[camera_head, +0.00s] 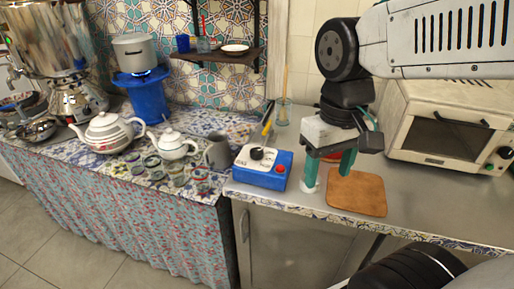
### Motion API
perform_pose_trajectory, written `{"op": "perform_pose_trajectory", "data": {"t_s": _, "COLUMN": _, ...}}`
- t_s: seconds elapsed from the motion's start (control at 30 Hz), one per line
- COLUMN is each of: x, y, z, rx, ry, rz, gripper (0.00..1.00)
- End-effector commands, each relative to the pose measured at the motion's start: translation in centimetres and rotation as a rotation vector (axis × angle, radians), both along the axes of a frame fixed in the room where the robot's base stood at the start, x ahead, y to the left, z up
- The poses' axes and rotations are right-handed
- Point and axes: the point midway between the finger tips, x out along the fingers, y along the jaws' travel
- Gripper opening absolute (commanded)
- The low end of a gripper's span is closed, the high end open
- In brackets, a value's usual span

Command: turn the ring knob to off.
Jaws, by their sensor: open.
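A blue box (265,177) with a pale top stands on the metal counter, left of my gripper. A black knob (257,153) sits on its top; its pointer setting is too small to read. To the far left, a blue burner stand (147,98) carries a grey pot (133,52), with a bluish glow under the pot.
The wooden board (357,194) lies on the counter. A white oven (446,125) stands at right. A glass jar (283,112) with a stick is behind the box. Teapots (108,132), several glasses and a grey jug (217,151) crowd the left counter.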

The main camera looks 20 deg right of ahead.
Motion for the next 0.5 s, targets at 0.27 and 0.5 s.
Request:
{"op": "perform_pose_trajectory", "data": {"t_s": 0.27, "x": 9.9, "y": 1.3, "z": -2.1, "rx": -0.013, "ry": 0.096, "rz": -0.124, "gripper": 0.59}}
{"op": "perform_pose_trajectory", "data": {"t_s": 0.5, "x": 19.4, "y": 2.8, "z": -5.5, "rx": -0.031, "ry": 0.099, "rz": -0.339, "gripper": 0.59}}
